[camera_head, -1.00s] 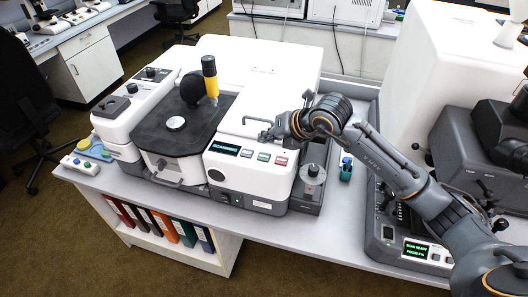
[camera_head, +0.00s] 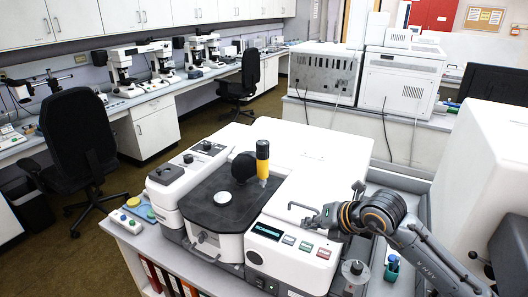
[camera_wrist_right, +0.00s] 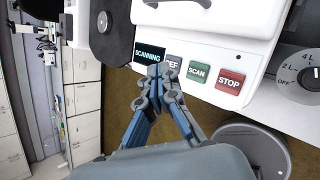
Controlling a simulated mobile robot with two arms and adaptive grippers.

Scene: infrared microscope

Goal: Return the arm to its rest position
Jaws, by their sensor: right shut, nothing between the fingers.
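My right gripper (camera_head: 308,220) shows in the head view, its arm coming in from the lower right. It is shut and empty, close by the front panel of the white infrared microscope (camera_head: 330,150). In the right wrist view its closed fingertips (camera_wrist_right: 160,72) appear just below the display (camera_wrist_right: 150,53), which reads "SCANNING", and beside the REF button (camera_wrist_right: 173,66). Whether they touch the panel cannot be told. The green SCAN button (camera_wrist_right: 198,72) and the red STOP button (camera_wrist_right: 230,81) lie to the right. My left gripper is not in view.
A round grey knob (camera_head: 355,270) stands right of the panel, below my arm. A small green holder (camera_head: 391,268) is close to my forearm. Another white instrument (camera_head: 482,170) rises at the right. Open floor (camera_head: 130,180) lies left of the bench.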

